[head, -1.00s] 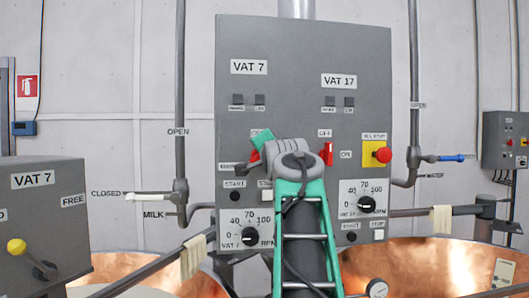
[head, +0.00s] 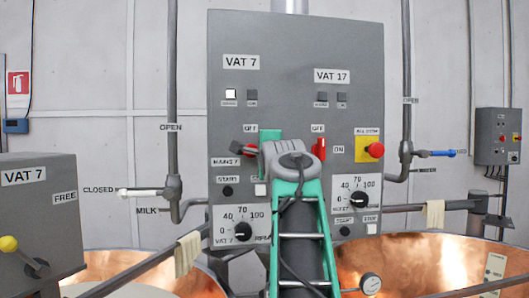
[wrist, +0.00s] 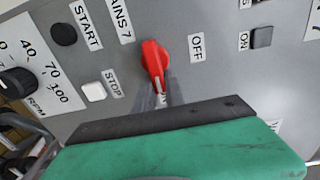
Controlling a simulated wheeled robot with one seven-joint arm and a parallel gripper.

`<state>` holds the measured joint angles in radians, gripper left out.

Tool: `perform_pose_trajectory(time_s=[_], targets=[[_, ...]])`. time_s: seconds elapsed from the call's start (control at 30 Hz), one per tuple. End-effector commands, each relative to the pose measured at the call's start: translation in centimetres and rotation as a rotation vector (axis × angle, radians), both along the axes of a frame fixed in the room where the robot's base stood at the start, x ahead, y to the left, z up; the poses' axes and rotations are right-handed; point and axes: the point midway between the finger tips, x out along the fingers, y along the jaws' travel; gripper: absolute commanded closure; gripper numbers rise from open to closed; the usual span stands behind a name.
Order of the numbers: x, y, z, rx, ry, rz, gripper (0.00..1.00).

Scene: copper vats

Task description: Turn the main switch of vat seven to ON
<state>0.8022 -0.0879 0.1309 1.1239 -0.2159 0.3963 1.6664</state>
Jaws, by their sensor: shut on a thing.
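The red main switch of vat seven (wrist: 154,62) sits on the grey panel (head: 300,45), beside the MAINS 7 label and below the OFF label in the head view. Its white mark points away from the MAINS 7 label, to the right as the head view has it, about a quarter turn from OFF. My gripper (wrist: 160,97) is shut on the switch, one finger on each side. The ON label is mostly hidden behind the fingers. The left lamp (head: 231,94) under VAT 7 is lit white.
The VAT 17 red switch (head: 319,148) and a red stop button (head: 376,150) are close on the right. The VAT 7 dial (head: 242,231) and the START button (head: 228,191) are below. Copper vats (head: 410,265) stand beneath the panel.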

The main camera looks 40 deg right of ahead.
Motion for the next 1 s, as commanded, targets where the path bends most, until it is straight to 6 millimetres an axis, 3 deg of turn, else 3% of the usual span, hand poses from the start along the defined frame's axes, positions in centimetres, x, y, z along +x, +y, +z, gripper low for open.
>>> perform_pose_trajectory(time_s=[0.37,0.4,0.67,1.0], targets=[[0.58,0.61,-0.27,0.006,0.002,0.018,1.00],[0.59,0.62,-0.26,0.006,0.002,0.018,0.84],[0.44,0.46,-0.20,0.005,0.001,0.015,0.64],[-0.01,-0.08,-0.09,0.004,-0.001,0.002,0.64]])
